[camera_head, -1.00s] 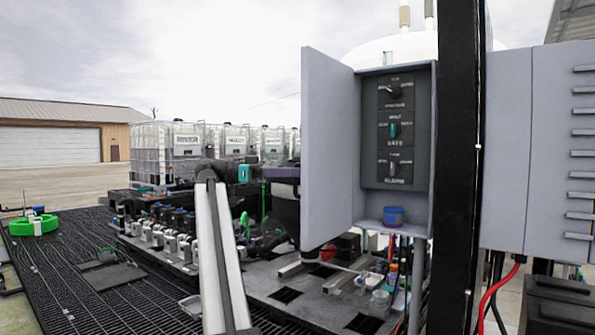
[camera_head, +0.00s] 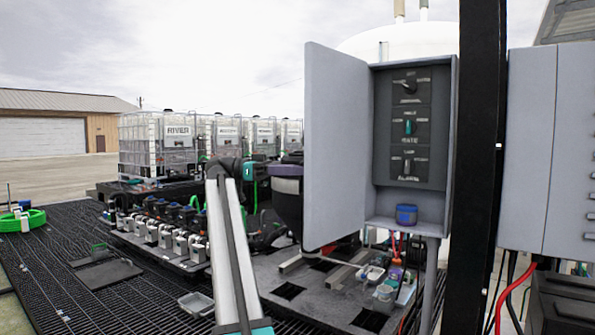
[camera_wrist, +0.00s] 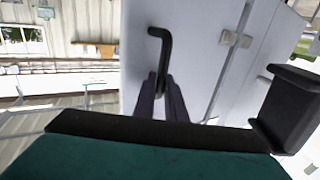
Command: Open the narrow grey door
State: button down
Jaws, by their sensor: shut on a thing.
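The narrow grey door (camera_head: 335,150) stands swung open on the left side of a grey cabinet (camera_head: 447,150) in the head view. The cabinet's inside shows a dark panel with switches (camera_head: 410,128). In the wrist view the grey door (camera_wrist: 195,70) carries a black bent handle (camera_wrist: 162,42). My gripper (camera_wrist: 162,90) is shut on the lower part of this handle. In the head view my arm reaches toward the door, and the gripper is hidden behind it.
A blue cup-like object (camera_head: 406,214) sits on the cabinet floor. A thick black post (camera_head: 474,170) stands right of the cabinet, with another grey box (camera_head: 540,150) beyond. Valves (camera_head: 170,235) and white caged totes (camera_head: 160,145) are at left. Dark grating (camera_head: 50,270) is open at lower left.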

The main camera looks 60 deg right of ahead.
jog(key=shift+d, duration=0.15)
jog(key=c, duration=1.8)
grip_release()
jog(key=shift+s+d, duration=0.1)
jog(key=shift+d, duration=0.1)
jog(key=shift+a, duration=0.2)
jog(key=shift+r, duration=0.1)
